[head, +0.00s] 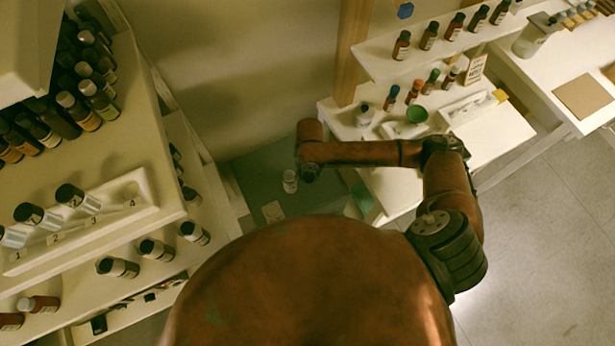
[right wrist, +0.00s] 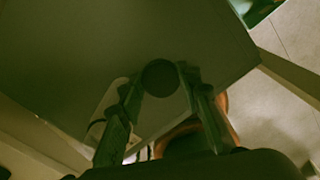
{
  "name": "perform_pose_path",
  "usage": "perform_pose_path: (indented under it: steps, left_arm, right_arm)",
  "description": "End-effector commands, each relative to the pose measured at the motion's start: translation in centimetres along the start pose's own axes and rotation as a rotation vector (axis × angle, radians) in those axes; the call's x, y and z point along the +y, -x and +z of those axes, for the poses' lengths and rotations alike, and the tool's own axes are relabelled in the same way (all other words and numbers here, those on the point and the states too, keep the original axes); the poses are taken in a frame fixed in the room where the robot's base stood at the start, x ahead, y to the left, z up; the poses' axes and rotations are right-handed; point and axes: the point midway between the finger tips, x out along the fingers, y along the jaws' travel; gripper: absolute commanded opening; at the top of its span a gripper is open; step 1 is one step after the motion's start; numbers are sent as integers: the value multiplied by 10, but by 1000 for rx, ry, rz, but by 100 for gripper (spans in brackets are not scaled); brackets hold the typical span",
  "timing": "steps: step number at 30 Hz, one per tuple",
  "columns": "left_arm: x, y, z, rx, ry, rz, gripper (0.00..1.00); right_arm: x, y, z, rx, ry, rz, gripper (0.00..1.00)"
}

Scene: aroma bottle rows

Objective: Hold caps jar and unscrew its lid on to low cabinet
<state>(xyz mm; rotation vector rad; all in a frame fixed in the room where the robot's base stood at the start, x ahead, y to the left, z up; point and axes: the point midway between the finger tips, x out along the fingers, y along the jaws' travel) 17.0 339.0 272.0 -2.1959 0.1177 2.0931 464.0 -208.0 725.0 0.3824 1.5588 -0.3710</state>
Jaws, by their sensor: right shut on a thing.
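The caps jar (head: 290,181), small and pale, is low over the dark green low cabinet (head: 245,171) in the head view. I cannot tell there whether it touches the top. My right gripper (right wrist: 160,82) is shut on a dark round piece (right wrist: 160,76), which looks like the lid. A pale rounded shape, likely the jar (right wrist: 101,106), is beside the left finger in the right wrist view, partly hidden by it. In the head view my right wrist is just right of the jar and its fingers are hard to make out. My left gripper is not in view.
A small card (head: 272,212) lies on the low cabinet. A bottle shelf with a numbered white tray (head: 140,214) stands at left. The cabinet top around the card is clear.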

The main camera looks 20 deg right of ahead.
Motion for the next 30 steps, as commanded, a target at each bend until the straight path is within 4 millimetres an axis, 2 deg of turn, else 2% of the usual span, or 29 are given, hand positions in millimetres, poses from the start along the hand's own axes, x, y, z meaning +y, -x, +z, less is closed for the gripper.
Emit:
perform_pose_path:
  steps: [7,18,19,22,30]
  left_arm:
    - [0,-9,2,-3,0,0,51]
    - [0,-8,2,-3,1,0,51]
    - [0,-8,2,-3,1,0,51]
    - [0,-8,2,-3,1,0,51]
    - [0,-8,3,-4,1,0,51]
  right_arm:
    - [2,-33,2,2,-1,-1,3]
    - [1,-36,2,0,0,-1,3]
    - [2,-37,2,0,0,-1,33]
    - [1,-36,2,0,0,0,39]
    - [1,-36,2,0,0,0,39]
